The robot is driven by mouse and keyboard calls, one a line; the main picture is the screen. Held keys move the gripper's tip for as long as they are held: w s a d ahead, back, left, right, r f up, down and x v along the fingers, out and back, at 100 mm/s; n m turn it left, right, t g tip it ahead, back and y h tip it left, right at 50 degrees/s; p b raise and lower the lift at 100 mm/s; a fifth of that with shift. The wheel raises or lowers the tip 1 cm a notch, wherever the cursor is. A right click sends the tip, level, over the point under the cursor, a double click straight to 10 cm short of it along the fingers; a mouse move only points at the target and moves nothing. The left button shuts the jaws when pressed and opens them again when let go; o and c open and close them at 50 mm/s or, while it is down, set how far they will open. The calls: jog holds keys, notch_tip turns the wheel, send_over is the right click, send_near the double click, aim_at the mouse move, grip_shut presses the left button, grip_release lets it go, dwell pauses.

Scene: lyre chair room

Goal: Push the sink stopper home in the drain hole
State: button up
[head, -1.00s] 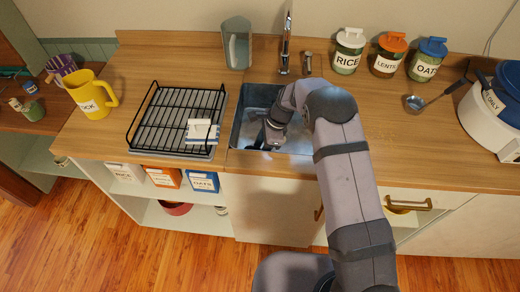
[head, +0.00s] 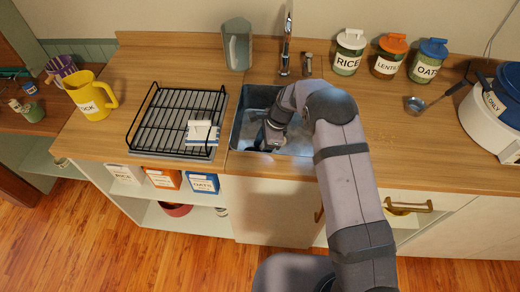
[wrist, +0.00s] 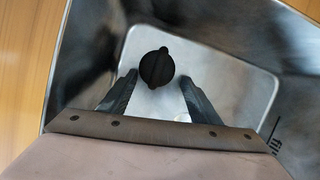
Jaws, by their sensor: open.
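The sink (head: 250,105) is a grey metal basin set in the wooden counter. In the wrist view its pale floor (wrist: 225,85) shows below my gripper. A round dark piece with small tabs at top and bottom, seemingly the stopper (wrist: 157,68), lies on that floor. My gripper (wrist: 157,82) is open, with one finger on each side of the dark piece in the picture and a gap to both. I cannot tell its height above the piece. The drain hole is not visible apart from it. In the head view my gripper (head: 268,142) is down inside the sink.
A faucet (head: 286,50) stands behind the sink. A black drying rack (head: 150,122) is close on the left. A yellow jug (head: 92,97) stands farther left. Labelled jars (head: 347,58) line the back right, with a ladle (head: 420,103) nearby. The counter right of my arm is mostly clear.

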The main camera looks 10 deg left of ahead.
jog(key=shift+s+d+f, duration=0.15)
jog(key=shift+s+f, duration=0.2)
jog(key=shift+s, duration=0.25)
jog(key=w+b+v, duration=0.1)
jog(key=b+v, duration=0.1)
jog(key=v, duration=0.6)
jog(key=shift+a, duration=0.3)
jog(key=s+d+r+n+h+p, duration=0.1)
jog(key=s+d+r+n+p, duration=0.25)
jog(key=r, duration=0.35)
jog(key=s+d+r+n+p, duration=0.3)
jog(key=s+r+p, duration=0.1)
jog(key=r, duration=0.4)
jog(key=s+d+r+n+h+p, duration=0.1)
jog(key=s+d+r+n+p, duration=0.1)
jog(key=s, duration=0.4)
jog(key=s+d+r+n+h+p, duration=0.1)
jog(key=s+d+r+n+p, duration=0.2)
jog(key=s+d, duration=0.3)
jog(key=s+d+r+n+p, duration=0.3)
jog(key=s+d+n+p, duration=0.1)
jog(key=s, duration=0.3)
jog(key=shift+t+h, duration=0.3)
jog(key=shift+h, duration=0.1)
